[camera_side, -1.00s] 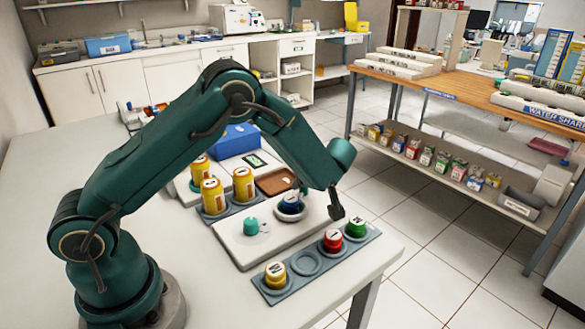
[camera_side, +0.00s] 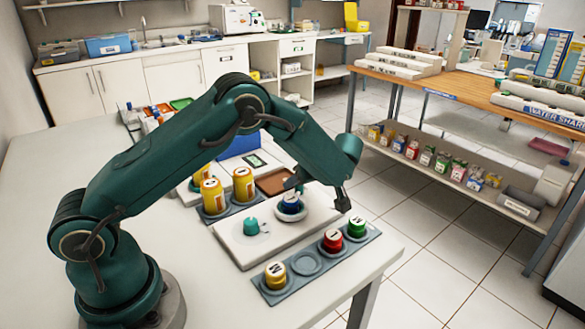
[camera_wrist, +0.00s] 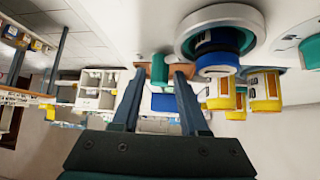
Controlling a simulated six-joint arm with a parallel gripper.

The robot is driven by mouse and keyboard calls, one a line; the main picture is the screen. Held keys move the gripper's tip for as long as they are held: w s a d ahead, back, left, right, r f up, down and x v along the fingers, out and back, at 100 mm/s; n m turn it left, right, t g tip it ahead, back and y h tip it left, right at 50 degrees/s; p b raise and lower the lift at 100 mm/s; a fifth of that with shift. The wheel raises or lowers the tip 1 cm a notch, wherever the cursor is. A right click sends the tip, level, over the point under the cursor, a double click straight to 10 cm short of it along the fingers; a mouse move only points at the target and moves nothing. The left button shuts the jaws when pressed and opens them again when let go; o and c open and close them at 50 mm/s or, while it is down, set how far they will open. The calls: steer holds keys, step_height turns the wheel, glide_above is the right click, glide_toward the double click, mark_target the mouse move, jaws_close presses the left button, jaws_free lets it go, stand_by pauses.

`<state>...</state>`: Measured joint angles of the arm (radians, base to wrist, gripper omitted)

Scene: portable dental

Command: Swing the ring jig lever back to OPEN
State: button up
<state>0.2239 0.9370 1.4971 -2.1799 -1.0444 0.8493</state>
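The ring jig's white plate (camera_side: 262,250) lies on the table, with a round grey ring fixture holding a blue-and-white capped jar (camera_side: 290,206). The jar and ring (camera_wrist: 215,40) fill the upper right of the wrist view. A small teal upright knob (camera_wrist: 160,68), seemingly the lever's handle, shows beside the ring in the wrist view. It appears in the gap between the fingers of my gripper (camera_wrist: 160,73); contact cannot be told. My gripper (camera_side: 318,194) is open above the plate's far right side. A separate teal knob (camera_side: 251,226) stands on the plate. The lever arm and any OPEN mark cannot be made out.
A grey rack (camera_side: 328,262) in front holds yellow, red and green capped jars and one empty socket. Yellow jars (camera_side: 212,196) stand in a second rack behind left. A brown tray (camera_side: 274,184) and blue box lie beyond the jig. The table's right edge is close.

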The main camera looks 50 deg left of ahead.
steer(key=shift+d, duration=0.15)
steer(key=shift+v, duration=2.5)
